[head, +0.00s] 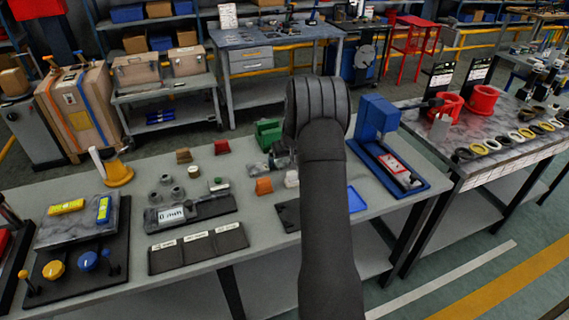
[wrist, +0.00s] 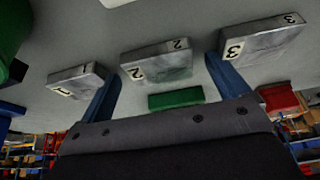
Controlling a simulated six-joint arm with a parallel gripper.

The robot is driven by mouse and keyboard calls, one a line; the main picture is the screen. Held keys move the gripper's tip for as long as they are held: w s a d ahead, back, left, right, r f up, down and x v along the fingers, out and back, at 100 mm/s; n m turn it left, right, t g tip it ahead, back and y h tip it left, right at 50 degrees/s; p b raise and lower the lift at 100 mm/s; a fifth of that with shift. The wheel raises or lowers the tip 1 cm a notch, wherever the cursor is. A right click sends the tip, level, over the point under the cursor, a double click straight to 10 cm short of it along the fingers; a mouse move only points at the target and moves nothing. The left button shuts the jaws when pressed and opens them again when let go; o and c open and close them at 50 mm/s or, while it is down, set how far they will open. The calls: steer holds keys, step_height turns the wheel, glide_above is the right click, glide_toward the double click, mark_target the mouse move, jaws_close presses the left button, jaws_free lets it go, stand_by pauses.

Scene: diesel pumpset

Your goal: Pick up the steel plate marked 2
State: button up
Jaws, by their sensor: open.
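In the wrist view, the steel plate marked 2 (wrist: 157,63) lies on the grey bench top, a flat grey block with a pale number label. The steel plate marked 1 (wrist: 78,80) is to its left and the steel plate marked 3 (wrist: 262,40) to its right. My gripper (wrist: 162,70) is open, its two blue fingers apart, with the plate marked 2 showing between the fingertips. I cannot tell how far the fingers are from it, and no contact shows. In the head view my arm covers the gripper and I cannot make out the plates.
A green block (wrist: 176,98) shows between the fingers in the wrist view. In the head view, a blue press (head: 377,118) stands right of my arm. A green bin (head: 268,134), an orange block (head: 263,186) and a black tray (head: 198,248) are left of it.

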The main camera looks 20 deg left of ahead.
steer(key=shift+f, duration=0.15)
steer(key=c, duration=1.3)
steer(key=shift+c, duration=0.6)
steer(key=shift+a+r, duration=0.1)
steer(key=shift+r, duration=0.1)
